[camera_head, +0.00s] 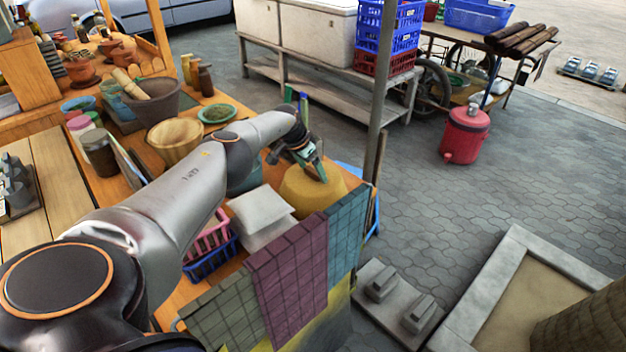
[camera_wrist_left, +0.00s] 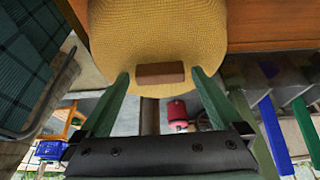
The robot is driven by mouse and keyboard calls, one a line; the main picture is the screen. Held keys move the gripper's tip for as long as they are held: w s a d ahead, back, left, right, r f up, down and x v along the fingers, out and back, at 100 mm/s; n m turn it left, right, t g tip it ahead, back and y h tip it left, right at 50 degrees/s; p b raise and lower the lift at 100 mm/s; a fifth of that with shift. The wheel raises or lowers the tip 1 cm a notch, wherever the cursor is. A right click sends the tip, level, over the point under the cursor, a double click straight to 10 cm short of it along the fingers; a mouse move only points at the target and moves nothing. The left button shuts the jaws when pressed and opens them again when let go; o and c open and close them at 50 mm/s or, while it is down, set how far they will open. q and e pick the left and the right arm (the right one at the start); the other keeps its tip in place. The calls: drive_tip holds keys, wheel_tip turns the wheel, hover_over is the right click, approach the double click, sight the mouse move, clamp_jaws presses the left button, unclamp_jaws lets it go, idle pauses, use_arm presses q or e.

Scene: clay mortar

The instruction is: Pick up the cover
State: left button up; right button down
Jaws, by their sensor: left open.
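The cover (camera_head: 298,192) is a yellow woven dome on the wooden table near its right edge. In the left wrist view the cover (camera_wrist_left: 158,30) fills the top, with a brown block-like handle (camera_wrist_left: 160,73) on it. My left gripper (camera_head: 318,172) is at the cover, reaching in from the left. In the left wrist view its green fingers (camera_wrist_left: 160,88) are apart, with the handle appearing between their tips. I see no grip on it; whether the fingers touch it is unclear. My right gripper is not in view.
White cloth-like packets (camera_head: 262,216) and pink and blue baskets (camera_head: 210,254) lie left of the cover. A wooden bowl (camera_head: 175,140) and dark mortar (camera_head: 152,103) stand farther back. Checked cloths (camera_head: 290,270) hang over the front edge. A post (camera_head: 376,120) rises behind the cover.

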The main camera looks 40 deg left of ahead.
use_arm(q)
clamp_jaws()
idle(0.8)
